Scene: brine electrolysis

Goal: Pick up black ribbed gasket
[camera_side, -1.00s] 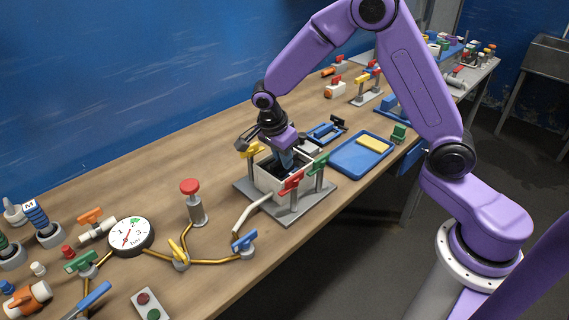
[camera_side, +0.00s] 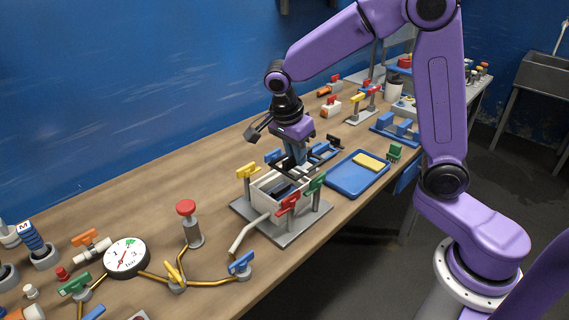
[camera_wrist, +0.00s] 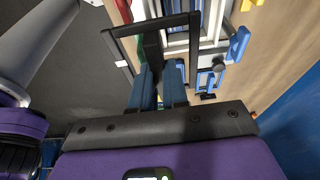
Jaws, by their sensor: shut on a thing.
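My gripper (camera_side: 297,156) is above the open white box (camera_side: 262,203), pointing down. In the wrist view its two blue fingers (camera_wrist: 158,66) are shut on the tab of a black rectangular frame, the black ribbed gasket (camera_wrist: 153,45). The gasket's thin outline spreads out beyond the fingertips, over the box area. In the side view the held gasket is small and dark at the fingertips, just over the box opening, and its ribs cannot be made out. I cannot tell whether its lower edge is clear of the rim.
The box stands on a grey plate (camera_side: 248,214) with yellow, blue, red and green clamps around it. A blue tray (camera_side: 345,185) with a yellow block lies to the right. A gauge (camera_side: 126,258) and valves stand at the left. Bare wood shows behind the box.

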